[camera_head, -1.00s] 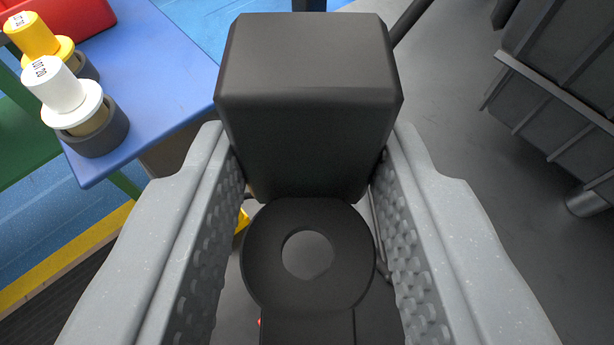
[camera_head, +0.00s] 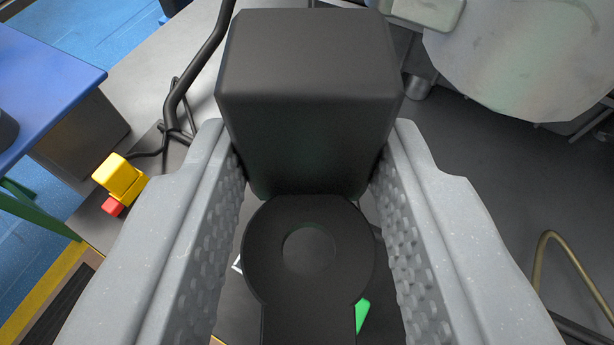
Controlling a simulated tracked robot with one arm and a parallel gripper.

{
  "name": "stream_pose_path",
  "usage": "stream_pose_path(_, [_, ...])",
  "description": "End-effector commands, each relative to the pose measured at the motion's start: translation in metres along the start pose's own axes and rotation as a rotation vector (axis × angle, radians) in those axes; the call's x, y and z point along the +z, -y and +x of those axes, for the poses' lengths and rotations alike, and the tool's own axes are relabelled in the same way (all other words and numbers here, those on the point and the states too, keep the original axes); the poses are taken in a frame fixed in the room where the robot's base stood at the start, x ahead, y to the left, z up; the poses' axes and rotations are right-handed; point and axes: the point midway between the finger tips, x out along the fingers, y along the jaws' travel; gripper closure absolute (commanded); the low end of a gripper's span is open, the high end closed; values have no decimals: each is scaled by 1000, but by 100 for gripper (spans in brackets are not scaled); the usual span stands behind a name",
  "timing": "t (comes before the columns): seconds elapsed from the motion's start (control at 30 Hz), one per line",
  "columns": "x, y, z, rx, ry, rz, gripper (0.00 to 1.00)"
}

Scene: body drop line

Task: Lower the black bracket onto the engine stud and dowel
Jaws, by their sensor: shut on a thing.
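The black bracket (camera_head: 310,95) is a blocky body with a flat ring-shaped eye below it in the picture. My gripper (camera_head: 310,165) is shut on the block, with one grey ridged finger on each side. Through the hole in the ring only a dark surface shows. A large pale grey metal part (camera_head: 530,60) is at the upper right; I cannot tell whether it belongs to the engine. I cannot make out the stud or the dowel.
A blue table (camera_head: 45,75) is at the upper left. A yellow block with a red end (camera_head: 120,178) and black cables (camera_head: 185,100) lie left of the gripper. A tan hose (camera_head: 540,260) curves at the right. A green piece (camera_head: 361,316) shows beside the bracket's lower end.

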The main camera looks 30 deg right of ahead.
Motion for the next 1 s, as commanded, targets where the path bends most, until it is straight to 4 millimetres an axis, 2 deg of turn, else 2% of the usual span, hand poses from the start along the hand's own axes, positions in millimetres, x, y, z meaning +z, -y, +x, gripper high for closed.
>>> stream_pose_path(0.27, [9,-47,-35,117,-3,48,94])
stream_pose_path(1.0, [17,-170,-127,415,-2,172,94])
